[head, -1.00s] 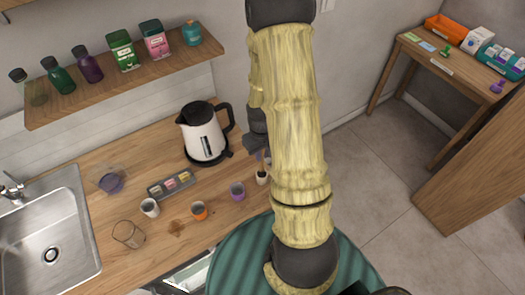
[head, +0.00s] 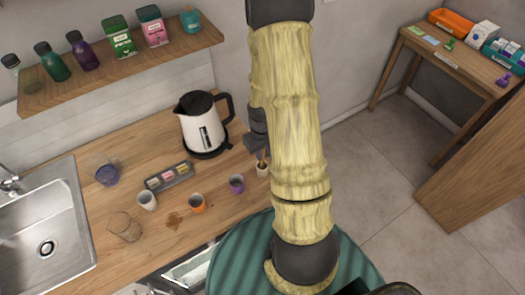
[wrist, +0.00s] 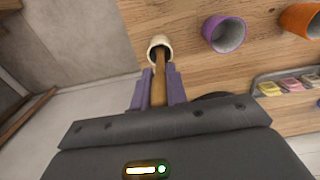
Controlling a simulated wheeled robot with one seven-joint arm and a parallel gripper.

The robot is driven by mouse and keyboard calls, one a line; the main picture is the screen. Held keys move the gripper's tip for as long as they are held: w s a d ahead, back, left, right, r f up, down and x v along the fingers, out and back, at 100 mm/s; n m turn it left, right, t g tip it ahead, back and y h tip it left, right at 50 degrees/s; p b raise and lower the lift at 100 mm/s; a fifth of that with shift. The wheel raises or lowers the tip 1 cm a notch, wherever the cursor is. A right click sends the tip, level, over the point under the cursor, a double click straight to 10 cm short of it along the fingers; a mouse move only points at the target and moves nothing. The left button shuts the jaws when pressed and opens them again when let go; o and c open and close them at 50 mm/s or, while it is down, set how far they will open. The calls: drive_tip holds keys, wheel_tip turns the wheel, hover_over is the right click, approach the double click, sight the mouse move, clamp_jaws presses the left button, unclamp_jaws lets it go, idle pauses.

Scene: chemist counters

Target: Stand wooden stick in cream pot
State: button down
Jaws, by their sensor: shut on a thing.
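My gripper (wrist: 159,76) has purple fingers and is shut on the wooden stick (wrist: 159,88), a brown rod. The cream pot (wrist: 152,44) is a small, pale, round cup just beyond my fingertips in the wrist view. The stick's far end overlaps the pot's mouth and appears to be inside it; how deep it sits is hidden. In the head view the cream pot (head: 263,171) stands near the counter's right end, with the stick (head: 262,157) rising from its mouth. My arm partly covers the gripper there.
A purple cup (head: 237,184) and an orange cup (head: 197,203) stand left of the pot. A white kettle (head: 204,126) stands behind. A grey tray of small colored pieces (head: 169,176) lies farther left. The counter's right edge is close to the pot.

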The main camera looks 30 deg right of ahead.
drive_tip(key=c, duration=1.3)
unclamp_jaws()
drive_tip(key=shift+w+r, duration=0.1)
drive_tip(key=shift+r, duration=0.05)
wheel_tip(320, 180, up, 17)
drive_tip(key=b, duration=0.2)
drive_tip(key=shift+b, duration=0.3)
drive_tip(key=s+a+f+t, duration=0.1)
drive_tip(key=s+a, duration=0.1)
drive_tip(key=a, duration=0.2)
drive_tip(key=s+a+f, duration=0.1)
drive_tip(key=s+a, duration=0.1)
drive_tip(key=a, duration=0.1)
drive_tip(key=s+a+f+t+b, duration=0.1)
drive_tip(key=s+a, duration=0.1)
drive_tip(key=a, duration=0.2)
drive_tip(key=shift+a+t, duration=0.3)
